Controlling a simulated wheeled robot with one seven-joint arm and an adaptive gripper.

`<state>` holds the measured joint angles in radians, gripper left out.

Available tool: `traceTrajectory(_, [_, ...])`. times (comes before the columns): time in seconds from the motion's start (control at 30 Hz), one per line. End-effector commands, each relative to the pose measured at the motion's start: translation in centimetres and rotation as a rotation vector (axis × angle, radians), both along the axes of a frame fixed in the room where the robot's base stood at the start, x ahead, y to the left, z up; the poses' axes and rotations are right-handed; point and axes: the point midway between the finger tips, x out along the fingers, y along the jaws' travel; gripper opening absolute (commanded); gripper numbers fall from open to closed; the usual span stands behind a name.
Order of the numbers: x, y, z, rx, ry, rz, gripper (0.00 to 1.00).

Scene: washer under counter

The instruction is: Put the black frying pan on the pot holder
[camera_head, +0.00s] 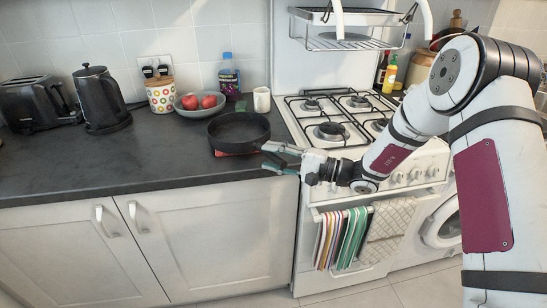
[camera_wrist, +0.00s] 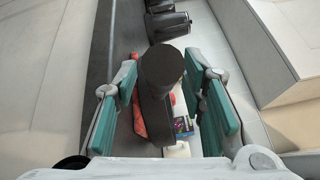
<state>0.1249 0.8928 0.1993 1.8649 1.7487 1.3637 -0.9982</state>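The black frying pan (camera_head: 238,132) is level near the counter's right end, beside the stove. The red pot holder (camera_head: 228,154) shows under its front edge and is mostly hidden by it. I cannot tell whether the pan touches it all over. My gripper (camera_head: 275,159) is at the pan's right side, over the counter's front edge. In the wrist view my gripper (camera_wrist: 163,88) is open, with its teal finger pads wide apart. A dark part of the pan (camera_wrist: 160,72) shows between them, with gaps at both sides. Some red of the pot holder (camera_wrist: 138,121) shows to its left.
Behind the pan stand a bowl (camera_head: 199,110) of red apples, a bottle (camera_head: 229,80) and a white mug (camera_head: 262,99). A kettle (camera_head: 101,102) and toaster (camera_head: 39,104) stand at left. The stove (camera_head: 335,120) is at right. The counter's front left is clear.

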Motion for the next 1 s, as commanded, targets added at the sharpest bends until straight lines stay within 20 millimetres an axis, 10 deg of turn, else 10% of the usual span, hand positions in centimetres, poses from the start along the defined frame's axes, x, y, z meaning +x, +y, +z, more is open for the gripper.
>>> traceTrajectory(0.6, [-2.2, -9.5, 0.0, 0.0, -0.001, -0.003, 0.38])
traceTrajectory(1.0, [-2.9, -11.7, -0.1, 0.0, 0.0, 0.001, 0.38])
